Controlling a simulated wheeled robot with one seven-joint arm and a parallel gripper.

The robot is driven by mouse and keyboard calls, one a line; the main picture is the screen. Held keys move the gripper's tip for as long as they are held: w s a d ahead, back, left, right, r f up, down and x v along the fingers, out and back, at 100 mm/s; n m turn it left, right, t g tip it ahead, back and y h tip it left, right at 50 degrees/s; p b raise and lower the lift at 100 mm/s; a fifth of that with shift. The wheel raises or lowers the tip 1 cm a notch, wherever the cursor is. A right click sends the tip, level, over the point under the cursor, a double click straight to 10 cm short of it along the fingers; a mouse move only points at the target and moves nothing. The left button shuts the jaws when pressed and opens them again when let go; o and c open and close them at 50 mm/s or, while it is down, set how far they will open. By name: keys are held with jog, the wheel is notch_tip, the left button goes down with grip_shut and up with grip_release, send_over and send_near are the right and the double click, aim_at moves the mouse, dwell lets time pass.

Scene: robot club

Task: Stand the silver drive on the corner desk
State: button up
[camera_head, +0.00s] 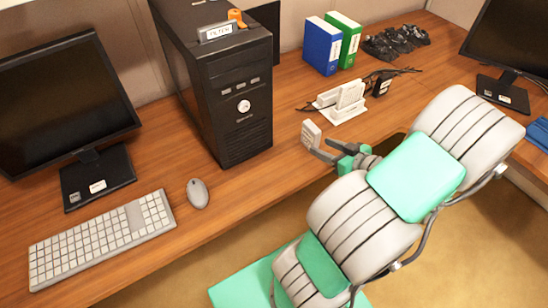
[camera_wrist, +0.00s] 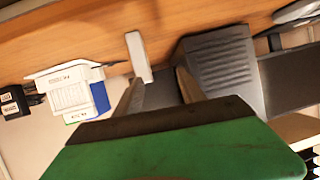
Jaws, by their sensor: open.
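The silver drive (camera_head: 311,132) is a small pale block with ridges. It appears to stand upright on the corner desk (camera_head: 290,178), just beyond my fingertips. In the wrist view the drive (camera_wrist: 138,57) shows narrow and edge-on against the wood, by the end of the left finger. My gripper (camera_head: 328,152) is open, low over the desk's front part. In the wrist view the gripper (camera_wrist: 161,76) has its fingers apart, with nothing between them. I cannot tell whether a finger touches the drive.
A black computer tower (camera_head: 245,110) stands left of the drive. A white dock (camera_head: 335,108) with pale blocks stands behind it, with blue (camera_head: 321,48) and green (camera_head: 345,40) binders farther back. A mouse (camera_head: 197,193), keyboard (camera_head: 103,238) and monitor (camera_head: 62,105) are at left.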

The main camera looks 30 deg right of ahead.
jog(key=w+a+r+n+g+y, duration=0.15)
jog(key=a+g, duration=0.25)
jog(key=a, duration=0.5)
jog(key=w+a+n+g, duration=0.1)
jog(key=w+a+g, duration=0.3)
jog(key=a, duration=0.5)
jog(key=s+a+r+m+g+h, duration=0.2)
jog(key=s+a+r+m+h, duration=0.1)
jog(key=s+a+r, duration=0.3)
jog(key=a+r, duration=0.2)
jog(key=a, duration=0.2)
jog(key=shift+s+r, duration=0.25)
jog(key=shift+s, duration=0.15)
jog(key=shift+m, duration=0.25)
jog(key=shift+c, duration=0.2)
